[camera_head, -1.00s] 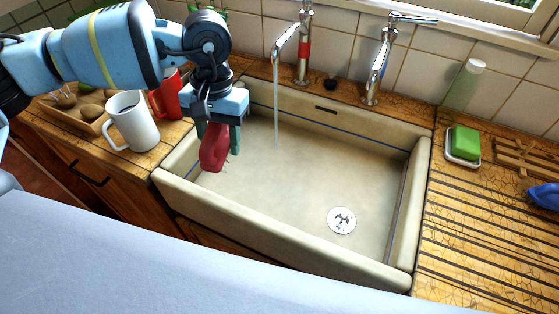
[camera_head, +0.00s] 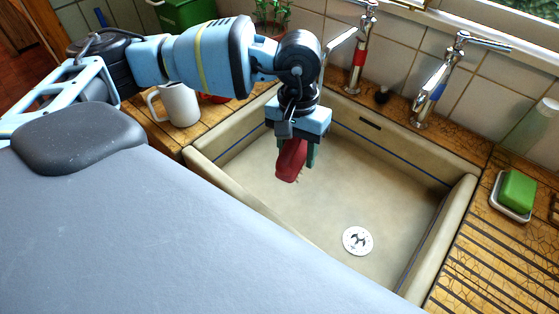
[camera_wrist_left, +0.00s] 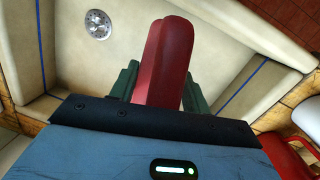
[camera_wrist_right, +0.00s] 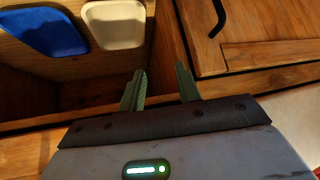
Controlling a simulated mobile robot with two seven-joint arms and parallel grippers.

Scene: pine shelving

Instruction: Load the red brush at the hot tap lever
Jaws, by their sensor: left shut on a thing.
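My left gripper (camera_head: 298,158) is shut on the red brush (camera_head: 289,163) and holds it over the left part of the sink (camera_head: 208,166). In the left wrist view the brush (camera_wrist_left: 166,62) sticks out between the green fingers. The hot tap (camera_head: 359,55), with a red band, stands behind the sink. Its top is cut off by the picture edge. My arm covers the space below its spout, so I cannot tell if water runs. My right gripper (camera_wrist_right: 160,70) is open and empty by a wooden cupboard.
The cold tap (camera_head: 432,90), with a blue band, stands right of the hot tap. A white mug (camera_head: 180,104) and a mostly hidden red mug (camera_head: 214,98) stand left of the sink. A green sponge (camera_head: 517,190) sits on the right. The basin around the drain (camera_head: 357,241) is clear.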

